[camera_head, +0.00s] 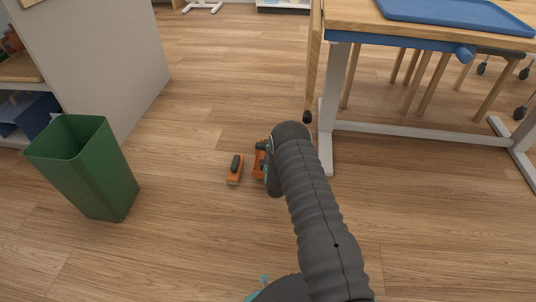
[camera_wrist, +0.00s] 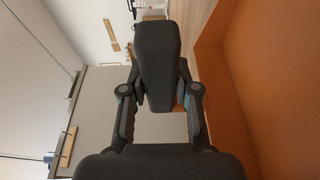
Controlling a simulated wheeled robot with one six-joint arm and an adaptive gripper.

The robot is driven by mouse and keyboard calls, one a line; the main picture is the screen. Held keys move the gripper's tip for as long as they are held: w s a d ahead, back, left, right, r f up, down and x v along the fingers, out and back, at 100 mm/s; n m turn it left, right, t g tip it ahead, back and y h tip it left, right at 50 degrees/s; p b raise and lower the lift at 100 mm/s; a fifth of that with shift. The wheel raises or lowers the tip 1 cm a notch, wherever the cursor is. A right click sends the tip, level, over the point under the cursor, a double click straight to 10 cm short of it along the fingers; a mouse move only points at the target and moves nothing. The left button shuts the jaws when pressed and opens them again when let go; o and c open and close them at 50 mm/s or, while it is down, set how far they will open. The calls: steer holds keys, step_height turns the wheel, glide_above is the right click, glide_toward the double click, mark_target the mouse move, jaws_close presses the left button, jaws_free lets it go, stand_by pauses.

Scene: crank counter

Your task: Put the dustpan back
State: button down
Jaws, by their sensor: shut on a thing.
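The orange dustpan (camera_head: 258,166) shows in the head view at the end of my arm, largely hidden by my gripper (camera_head: 267,160). In the wrist view, an orange surface (camera_wrist: 275,90), which looks like the dustpan up close, fills the right side. My gripper (camera_wrist: 160,82) is shut there on a dark block (camera_wrist: 157,50), which looks like the dustpan's handle and hides the fingertips. I cannot tell exactly how high the dustpan is above the floor.
A small orange and dark brush-like object (camera_head: 235,169) lies on the floor just left of my gripper. A green bin (camera_head: 95,170) stands at left beside a shelf unit (camera_head: 115,55). A wooden table (camera_head: 350,18) with a blue tray (camera_head: 455,12) stands at upper right. The floor between is clear.

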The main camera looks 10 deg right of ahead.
steer(key=shift+f, duration=1.65)
steer(key=shift+f, duration=0.15)
steer(key=c, duration=0.9)
jaws_free()
steer(key=shift+o, duration=0.2)
